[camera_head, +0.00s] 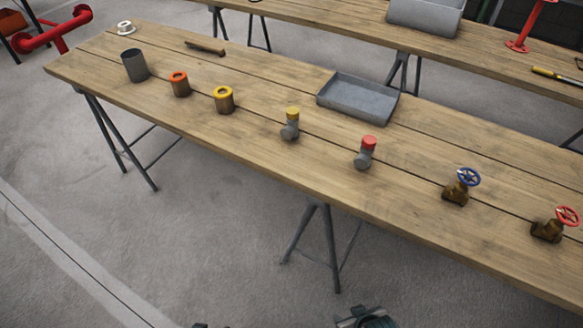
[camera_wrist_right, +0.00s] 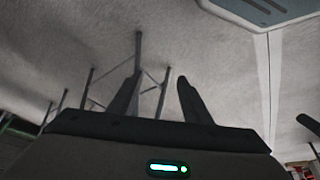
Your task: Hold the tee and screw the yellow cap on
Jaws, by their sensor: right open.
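A small grey tee (camera_head: 289,131) stands near the middle of the wooden table, with the yellow cap (camera_head: 292,112) on its top. I cannot tell whether the cap is threaded on or only resting there. My right gripper (camera_wrist_right: 158,82) is open and empty in the right wrist view, its two dark fingers apart over the floor. In the head view, part of my right arm end shows at the bottom edge, well in front of the table and away from the tee. A small dark piece at the bottom edge may be my left gripper; its fingers are hidden.
A similar grey fitting with a red cap (camera_head: 369,142) stands right of the tee, then two valves with blue (camera_head: 467,177) and red handwheels (camera_head: 568,216). A grey tray (camera_head: 350,112) lies behind. Brown cylinders with yellow (camera_head: 224,101) and orange rings (camera_head: 180,86) stand left.

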